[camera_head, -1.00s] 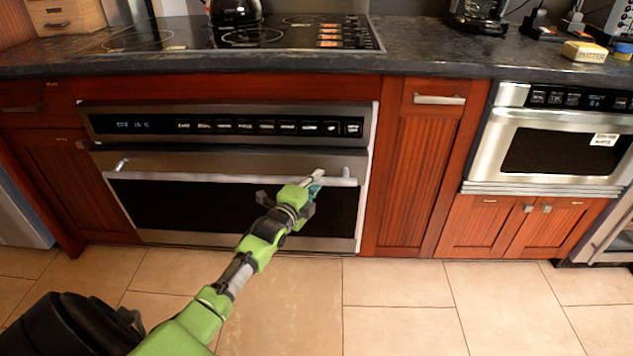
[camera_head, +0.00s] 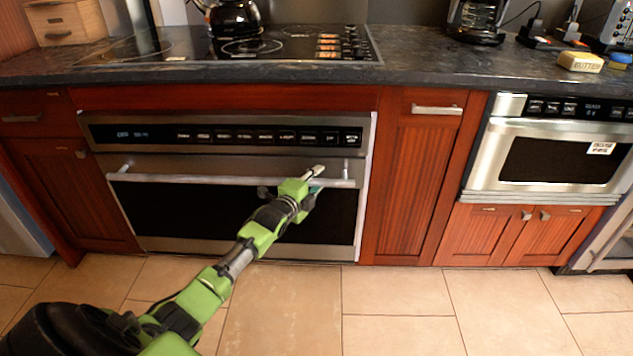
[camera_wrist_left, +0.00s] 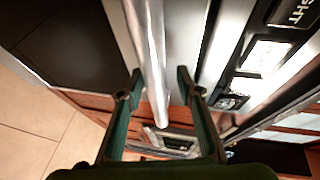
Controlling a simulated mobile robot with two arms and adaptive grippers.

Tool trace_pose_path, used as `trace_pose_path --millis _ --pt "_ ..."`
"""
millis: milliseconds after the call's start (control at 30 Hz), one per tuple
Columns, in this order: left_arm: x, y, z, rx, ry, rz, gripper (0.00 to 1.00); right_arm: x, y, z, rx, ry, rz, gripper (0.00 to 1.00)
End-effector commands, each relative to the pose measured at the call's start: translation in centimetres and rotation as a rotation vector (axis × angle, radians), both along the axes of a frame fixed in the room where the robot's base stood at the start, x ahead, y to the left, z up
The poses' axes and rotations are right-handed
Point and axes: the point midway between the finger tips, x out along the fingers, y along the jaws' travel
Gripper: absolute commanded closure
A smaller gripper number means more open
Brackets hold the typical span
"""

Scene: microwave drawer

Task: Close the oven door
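The oven (camera_head: 230,190) is built in under the cooktop. Its dark-windowed door (camera_head: 170,212) looks flush or nearly flush with the front; I cannot tell whether a small gap remains. The door's silver bar handle (camera_head: 225,180) also shows in the left wrist view (camera_wrist_left: 153,50). My left gripper (camera_head: 314,174) is at the right part of the handle. In the left wrist view its green fingers (camera_wrist_left: 160,80) are apart, one on each side of the bar, with visible space around it. My right gripper is not in view.
A microwave drawer (camera_head: 550,155) is at the right. The stone counter (camera_head: 430,70) above carries a kettle (camera_head: 235,17), a coffee maker (camera_head: 476,22) and a butter box (camera_head: 580,61). The tiled floor (camera_head: 400,305) in front is clear.

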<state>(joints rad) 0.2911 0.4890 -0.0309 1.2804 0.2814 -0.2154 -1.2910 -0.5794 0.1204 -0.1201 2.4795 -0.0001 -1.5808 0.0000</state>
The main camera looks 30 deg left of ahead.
Motion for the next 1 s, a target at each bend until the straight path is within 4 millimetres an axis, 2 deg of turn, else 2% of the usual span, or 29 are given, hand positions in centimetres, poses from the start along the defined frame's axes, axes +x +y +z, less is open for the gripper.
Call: trace_pose_path --millis 200,367,800,1000 --pt "-0.3 -0.1 -0.2 -0.002 0.003 -0.001 0.67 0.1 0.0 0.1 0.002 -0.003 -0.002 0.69" --pt "-1.6 -0.4 0.0 -0.001 0.003 -0.003 0.67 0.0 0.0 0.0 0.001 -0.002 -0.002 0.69" --pt "-8.7 -1.4 1.6 0.001 0.003 -0.003 0.67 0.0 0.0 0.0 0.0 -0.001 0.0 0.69" --pt "-10.9 -1.7 2.1 0.0 0.002 -0.001 0.67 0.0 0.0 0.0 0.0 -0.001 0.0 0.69"
